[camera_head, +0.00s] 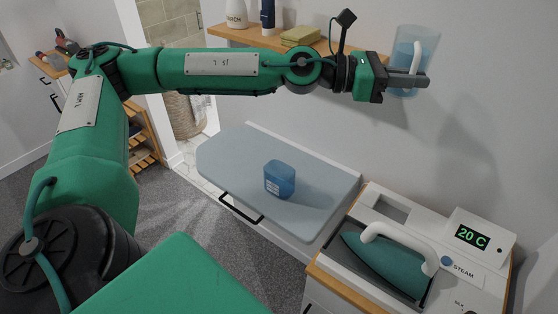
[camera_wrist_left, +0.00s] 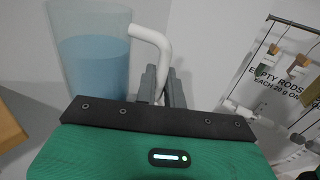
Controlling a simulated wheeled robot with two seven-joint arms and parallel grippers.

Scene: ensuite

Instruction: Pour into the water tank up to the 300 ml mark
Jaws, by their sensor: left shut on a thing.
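My left gripper (camera_head: 397,80) is shut on the white handle of a clear jug (camera_head: 405,52). The jug holds blue water and is held upright, high near the wall. In the left wrist view the jug (camera_wrist_left: 92,75) stands left of the gripper (camera_wrist_left: 163,85), with its handle (camera_wrist_left: 150,45) between the fingers. A small translucent blue water tank (camera_head: 279,179) sits on a light grey-blue top, below and left of the jug. Its white label shows, but its marks are too small to read. My right gripper is not in view.
A steam station with a teal iron (camera_head: 388,263) and a "20 C" display (camera_head: 472,237) stands at the right. The grey-blue top (camera_head: 230,160) is clear around the tank.

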